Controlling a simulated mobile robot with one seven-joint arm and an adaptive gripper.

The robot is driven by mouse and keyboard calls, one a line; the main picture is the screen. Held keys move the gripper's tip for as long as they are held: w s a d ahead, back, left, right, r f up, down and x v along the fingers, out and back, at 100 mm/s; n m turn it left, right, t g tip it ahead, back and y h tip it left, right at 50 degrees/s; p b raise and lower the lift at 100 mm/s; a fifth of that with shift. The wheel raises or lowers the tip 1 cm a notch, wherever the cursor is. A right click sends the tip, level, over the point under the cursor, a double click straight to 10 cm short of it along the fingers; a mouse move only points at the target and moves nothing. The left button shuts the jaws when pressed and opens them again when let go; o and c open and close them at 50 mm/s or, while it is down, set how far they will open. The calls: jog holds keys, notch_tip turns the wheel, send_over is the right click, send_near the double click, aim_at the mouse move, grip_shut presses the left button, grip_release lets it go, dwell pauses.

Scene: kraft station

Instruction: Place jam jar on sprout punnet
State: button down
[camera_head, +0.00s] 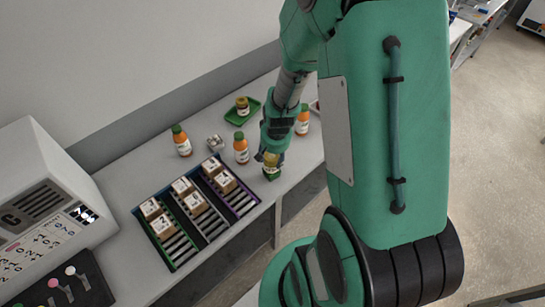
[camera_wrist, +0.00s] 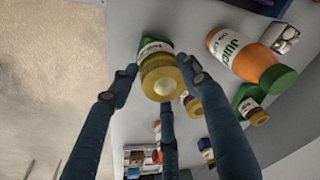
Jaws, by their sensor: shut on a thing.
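My gripper (camera_wrist: 160,86) is shut on a jar with a yellow-gold lid (camera_wrist: 162,76); its fingers are around the lid. A white label and green show beyond the lid. In the head view my gripper (camera_head: 270,156) is above the table's front edge, with the yellow lid under it and green (camera_head: 272,174) below. I cannot tell whether this green is the jar's body or a punnet under it. Another jar with a yellow lid (camera_head: 242,103) stands on a green tray-like punnet (camera_head: 236,119) at the back. In the wrist view that jar (camera_wrist: 259,117) is at the right.
Orange juice bottles with green caps (camera_head: 182,142) (camera_head: 241,150) (camera_head: 302,122) stand around my gripper. A small metallic item (camera_head: 215,142) lies behind. A rack with roller lanes (camera_head: 178,248) holds several small boxes at front left. A white machine (camera_head: 45,190) stands further left.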

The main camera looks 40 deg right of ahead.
jog(key=c, duration=0.9)
grip_release()
jog(key=shift+f, duration=0.1)
jog(key=shift+r, duration=0.6)
jog(key=p+v, duration=0.1)
jog(key=v, duration=1)
jog(key=shift+s, duration=0.1)
jog(key=shift+r, duration=0.1)
